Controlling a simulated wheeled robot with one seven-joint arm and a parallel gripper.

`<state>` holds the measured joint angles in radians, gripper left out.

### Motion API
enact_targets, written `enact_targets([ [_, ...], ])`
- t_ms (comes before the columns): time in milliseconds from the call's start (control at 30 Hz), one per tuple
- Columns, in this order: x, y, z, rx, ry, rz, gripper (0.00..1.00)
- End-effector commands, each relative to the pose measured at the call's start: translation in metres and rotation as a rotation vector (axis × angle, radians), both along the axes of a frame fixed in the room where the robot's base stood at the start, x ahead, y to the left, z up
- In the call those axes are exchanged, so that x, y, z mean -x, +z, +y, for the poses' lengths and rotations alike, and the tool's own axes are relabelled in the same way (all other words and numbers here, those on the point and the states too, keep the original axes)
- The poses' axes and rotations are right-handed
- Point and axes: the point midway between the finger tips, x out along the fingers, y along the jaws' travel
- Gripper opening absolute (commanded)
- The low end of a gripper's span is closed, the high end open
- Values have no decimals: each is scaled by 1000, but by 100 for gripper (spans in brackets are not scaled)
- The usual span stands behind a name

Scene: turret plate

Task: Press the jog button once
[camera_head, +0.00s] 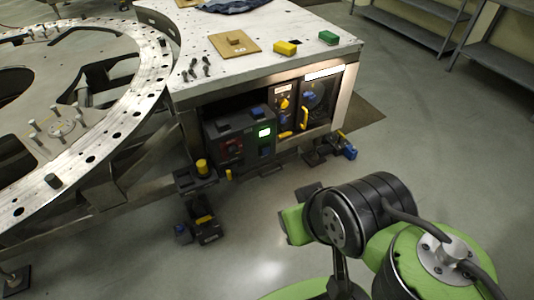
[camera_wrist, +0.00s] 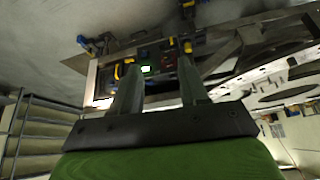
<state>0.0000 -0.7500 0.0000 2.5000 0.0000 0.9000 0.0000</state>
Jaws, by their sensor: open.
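A dark control box (camera_head: 238,140) with a lit green display (camera_head: 264,132) sits in the open bay under the workbench. Its front has small red and green parts, too small to read; I cannot tell which one is the jog button. The box also shows in the wrist view (camera_wrist: 156,58), beyond and between my fingers. My gripper (camera_wrist: 159,54) is open and empty, its two fingers apart and well short of the box. In the head view my arm is at the lower right, and the fingers cannot be made out.
Panels with yellow handles (camera_head: 303,118) stand right of the box. The workbench top (camera_head: 290,32) holds a yellow block (camera_head: 285,48) and a green block (camera_head: 328,38). A large ring plate (camera_head: 110,133) is at left.

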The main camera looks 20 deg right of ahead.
Motion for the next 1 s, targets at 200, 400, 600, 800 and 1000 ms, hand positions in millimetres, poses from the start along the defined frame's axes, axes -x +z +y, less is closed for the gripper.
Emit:
enact_targets([
  [200, 0, 0, 0, 0, 0, 0, 10],
  [400, 0, 0, 0, 0, 0, 0, 0],
  [600, 0, 0, 0, 0, 0, 0, 0],
  [800, 0, 0, 0, 0, 0, 0, 0],
  [1000, 0, 0, 0, 0, 0, 0, 0],
])
